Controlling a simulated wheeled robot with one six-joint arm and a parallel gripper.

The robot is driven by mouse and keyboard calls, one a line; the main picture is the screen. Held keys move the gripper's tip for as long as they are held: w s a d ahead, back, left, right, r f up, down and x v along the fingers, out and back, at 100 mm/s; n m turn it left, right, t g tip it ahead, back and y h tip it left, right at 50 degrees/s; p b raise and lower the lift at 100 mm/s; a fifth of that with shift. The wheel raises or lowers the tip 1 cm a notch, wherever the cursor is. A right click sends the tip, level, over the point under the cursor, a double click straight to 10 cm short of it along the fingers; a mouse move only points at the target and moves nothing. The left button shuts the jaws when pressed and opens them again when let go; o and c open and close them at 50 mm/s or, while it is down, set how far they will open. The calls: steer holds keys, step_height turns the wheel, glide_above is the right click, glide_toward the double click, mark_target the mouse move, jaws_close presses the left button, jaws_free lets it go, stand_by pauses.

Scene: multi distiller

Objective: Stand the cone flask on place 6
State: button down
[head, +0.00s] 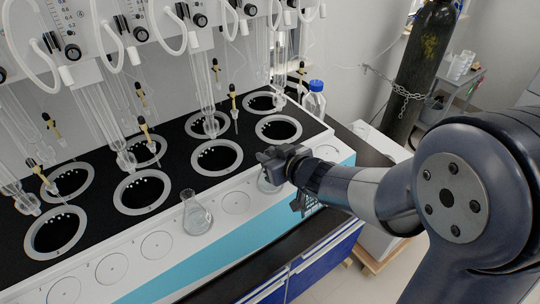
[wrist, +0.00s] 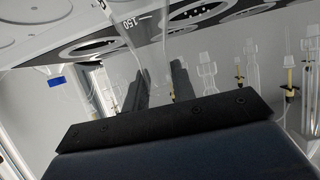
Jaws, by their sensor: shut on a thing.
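Another clear cone flask (head: 196,216) stands upright on the ledge to the left. I cannot read place numbers on the ring marks.
The distiller's black top (head: 95,205) has two rows of ringed wells. Glass tubes (head: 103,118) and white hoses hang behind. A blue-capped bottle (head: 315,100) stands behind the right end. Bare ring marks (head: 236,203) lie along the ledge.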

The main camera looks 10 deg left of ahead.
steer(key=shift+f, duration=0.15)
steer(key=c, duration=1.2)
jaws_free()
steer(key=shift+o, duration=0.2)
steer(key=shift+s+d+r, duration=0.1)
steer(key=shift+d+r, duration=0.1)
steer(key=shift+r, duration=0.1)
steer(key=p+v, duration=0.2)
steer(key=v, duration=0.9)
steer(key=shift+s+d+r+p, duration=0.15)
steer(key=shift+s+p, duration=0.05)
steer(key=shift+p, duration=0.1)
